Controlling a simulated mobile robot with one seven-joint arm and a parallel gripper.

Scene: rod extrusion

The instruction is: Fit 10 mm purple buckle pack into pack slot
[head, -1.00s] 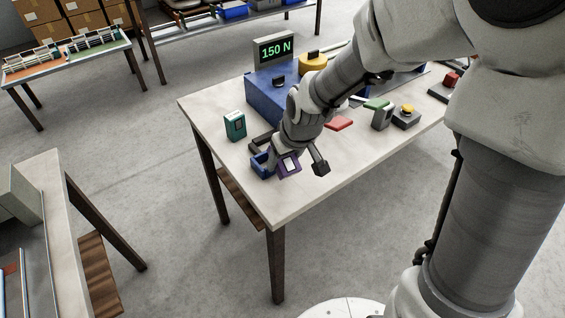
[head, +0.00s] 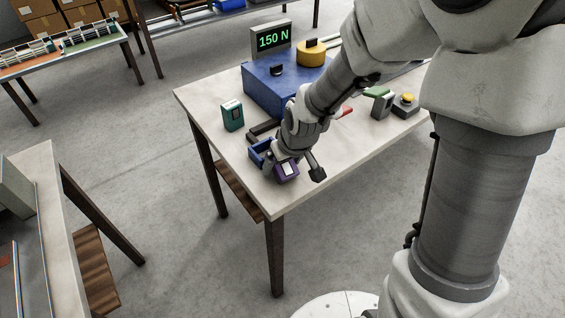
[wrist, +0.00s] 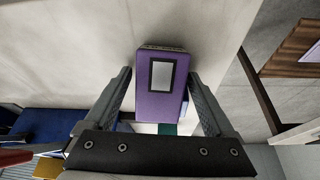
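The purple buckle pack (wrist: 160,105), a small block with a pale dark-framed window, is between the two fingers of my gripper (wrist: 162,78) in the wrist view. The gripper appears shut on it. In the head view the purple pack (head: 287,171) is at the end of my arm, over the near left part of the table. I cannot tell whether the pack touches the holder or the table.
A teal box (head: 232,115) stands near the table's left edge. A large blue machine (head: 262,88) with a "150 N" display (head: 272,40) is behind. The table's front corner (head: 268,208) is clear.

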